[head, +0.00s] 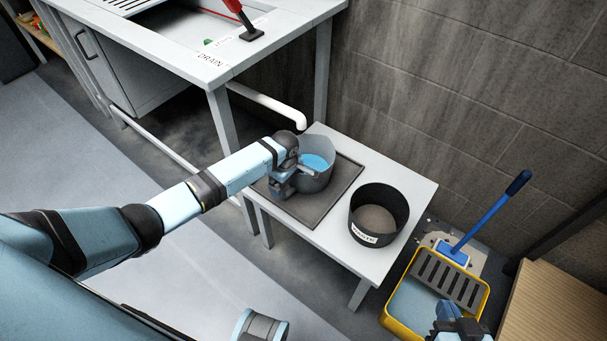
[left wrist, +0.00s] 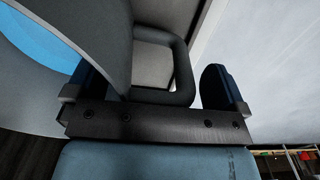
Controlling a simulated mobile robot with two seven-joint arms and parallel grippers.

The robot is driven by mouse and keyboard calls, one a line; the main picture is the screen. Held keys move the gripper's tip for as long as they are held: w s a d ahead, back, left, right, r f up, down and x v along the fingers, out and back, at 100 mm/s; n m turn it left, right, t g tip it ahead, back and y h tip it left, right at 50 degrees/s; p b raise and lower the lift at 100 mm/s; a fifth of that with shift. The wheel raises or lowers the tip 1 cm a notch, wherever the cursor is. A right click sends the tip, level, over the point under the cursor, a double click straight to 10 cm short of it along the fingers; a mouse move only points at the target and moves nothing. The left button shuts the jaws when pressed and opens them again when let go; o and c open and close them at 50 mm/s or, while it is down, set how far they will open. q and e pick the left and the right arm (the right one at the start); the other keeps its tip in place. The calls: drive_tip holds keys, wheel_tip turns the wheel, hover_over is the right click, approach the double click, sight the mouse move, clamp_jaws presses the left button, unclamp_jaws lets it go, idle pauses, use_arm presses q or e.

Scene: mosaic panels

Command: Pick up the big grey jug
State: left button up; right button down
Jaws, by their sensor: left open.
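The big grey jug (head: 318,180) stands upright on the dark square tray (head: 346,178) on a low white table, with blue liquid inside. My left gripper (head: 281,186) is at the jug's near left side, jaws open. In the left wrist view the jug's wall (left wrist: 95,20) fills the upper left, and its loop handle (left wrist: 181,70) lies between the open fingers of my left gripper (left wrist: 152,80). The handle is apart from the right-hand finger; contact with the other finger is unclear. My right gripper (head: 461,325) is low at the right, over the yellow bucket; its jaws are unclear.
A black round container (head: 372,203) with a white label stands right of the tray on the white table (head: 415,188). A yellow mop bucket (head: 393,312) with a blue-handled tool (head: 487,218) is on the floor at right. A sink bench (head: 205,72) and white drain pipe (head: 268,101) stand behind.

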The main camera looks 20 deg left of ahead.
use_arm(q)
drive_tip(key=c, duration=1)
drive_tip(key=shift+r, duration=0.1)
drive_tip(key=c, duration=0.6)
drive_tip(key=shift+o, duration=0.2)
use_arm(e)
drive_tip(key=shift+d+f, duration=0.15)
drive_tip(key=shift+f, duration=0.15)
use_arm(q)
drive_tip(key=shift+r, duration=0.1)
